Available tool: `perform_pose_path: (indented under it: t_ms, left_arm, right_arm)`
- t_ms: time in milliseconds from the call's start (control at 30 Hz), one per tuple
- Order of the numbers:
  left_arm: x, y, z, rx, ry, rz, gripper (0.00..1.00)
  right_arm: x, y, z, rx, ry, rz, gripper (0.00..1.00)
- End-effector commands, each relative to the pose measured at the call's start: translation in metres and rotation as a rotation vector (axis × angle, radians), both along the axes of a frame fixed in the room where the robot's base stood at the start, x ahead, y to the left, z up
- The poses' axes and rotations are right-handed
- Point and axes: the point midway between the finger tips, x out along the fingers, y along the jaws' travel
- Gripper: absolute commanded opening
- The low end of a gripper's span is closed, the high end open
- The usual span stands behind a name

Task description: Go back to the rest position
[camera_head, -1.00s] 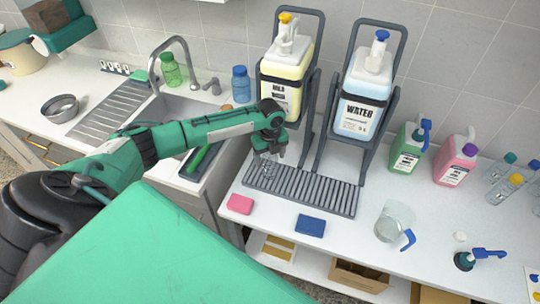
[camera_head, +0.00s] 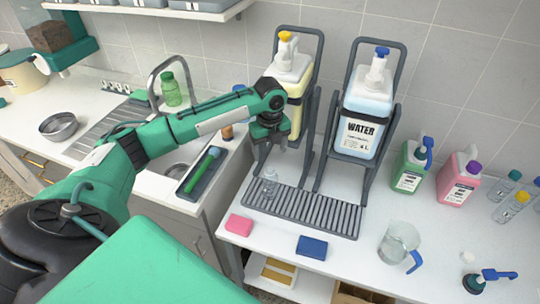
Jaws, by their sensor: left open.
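My left gripper (camera_head: 266,133) is open and empty, pointing down in front of the yellow jug (camera_head: 290,75) in its grey stand. A small clear bottle (camera_head: 270,183) stands upright on the grey slatted drip tray (camera_head: 325,214), below the gripper and apart from it. The jug labelled WATER (camera_head: 364,125), with a blue pump top, sits in the stand to the right. My left arm reaches in from the left across the sink area. My right gripper is not in view.
A pink sponge (camera_head: 239,225) and a blue sponge (camera_head: 312,247) lie in front of the tray. A clear pitcher (camera_head: 397,242), green bottle (camera_head: 410,165) and pink bottle (camera_head: 459,180) stand to the right. A sink, metal bowl (camera_head: 59,127) and shelf (camera_head: 170,11) are at left.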

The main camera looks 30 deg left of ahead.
Motion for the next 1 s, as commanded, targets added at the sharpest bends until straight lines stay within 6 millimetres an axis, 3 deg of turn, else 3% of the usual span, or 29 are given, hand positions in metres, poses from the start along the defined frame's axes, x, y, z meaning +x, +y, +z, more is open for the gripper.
perform_pose_path:
  t_ms: [567,767,1000]
  left_arm:
    - [-0.003,-0.006,-0.006,-0.002,0.000,0.007,0.71]
    - [-0.027,-0.052,-0.042,-0.028,-0.017,0.082,0.71]
    - [-0.079,-0.122,-0.087,-0.110,-0.063,0.299,0.71]
  right_arm:
    - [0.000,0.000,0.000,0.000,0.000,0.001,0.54]
    - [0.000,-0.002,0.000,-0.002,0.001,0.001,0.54]
    - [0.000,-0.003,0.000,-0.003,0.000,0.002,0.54]
